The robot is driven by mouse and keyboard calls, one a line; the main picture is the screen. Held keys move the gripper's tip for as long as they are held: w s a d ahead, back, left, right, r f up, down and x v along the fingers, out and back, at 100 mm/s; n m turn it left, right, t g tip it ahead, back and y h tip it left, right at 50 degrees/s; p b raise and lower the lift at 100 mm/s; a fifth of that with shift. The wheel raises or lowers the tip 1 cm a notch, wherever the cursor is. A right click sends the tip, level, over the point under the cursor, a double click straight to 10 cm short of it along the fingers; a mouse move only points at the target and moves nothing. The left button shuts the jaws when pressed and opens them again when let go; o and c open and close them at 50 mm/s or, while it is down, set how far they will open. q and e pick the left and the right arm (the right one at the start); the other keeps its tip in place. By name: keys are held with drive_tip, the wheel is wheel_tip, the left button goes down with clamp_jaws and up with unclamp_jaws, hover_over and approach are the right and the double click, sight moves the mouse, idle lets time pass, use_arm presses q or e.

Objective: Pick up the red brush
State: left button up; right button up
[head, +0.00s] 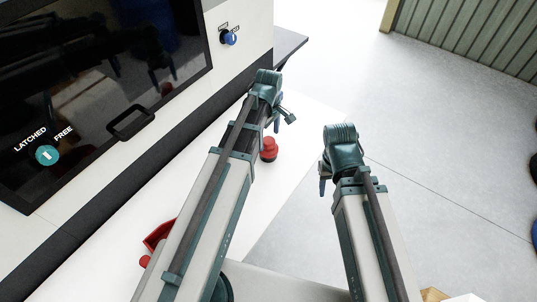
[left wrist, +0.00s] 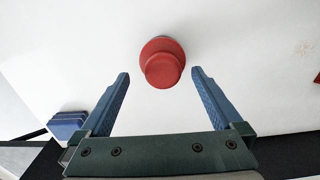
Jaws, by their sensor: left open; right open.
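A red round object (head: 268,148), a wide round base with a narrower cylinder on top, stands on the white surface. It may be the brush; no bristles show. In the left wrist view this red object (left wrist: 163,62) lies ahead of the fingertips, centred between them. My left gripper (head: 280,120) is open and empty, beside the red object in the head view; its two blue fingers (left wrist: 160,75) show in the left wrist view. My right gripper (head: 325,182) is open over the floor to the right, away from the red object.
A red scoop-like thing (head: 158,235) lies partly hidden behind my left arm. A blue block-like thing (left wrist: 68,124) is at lower left in the wrist view. A machine with a dark door (head: 100,80) and handle (head: 131,122) stands at left. The white surface (head: 312,125) around the red object is clear.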

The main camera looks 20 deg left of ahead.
sight(268, 147)
use_arm(q)
drive_tip(key=f+b, duration=0.5)
drive_tip(key=shift+s+f, duration=0.15)
drive_tip(key=shift+s, duration=0.1)
drive_tip(key=c, duration=1.4)
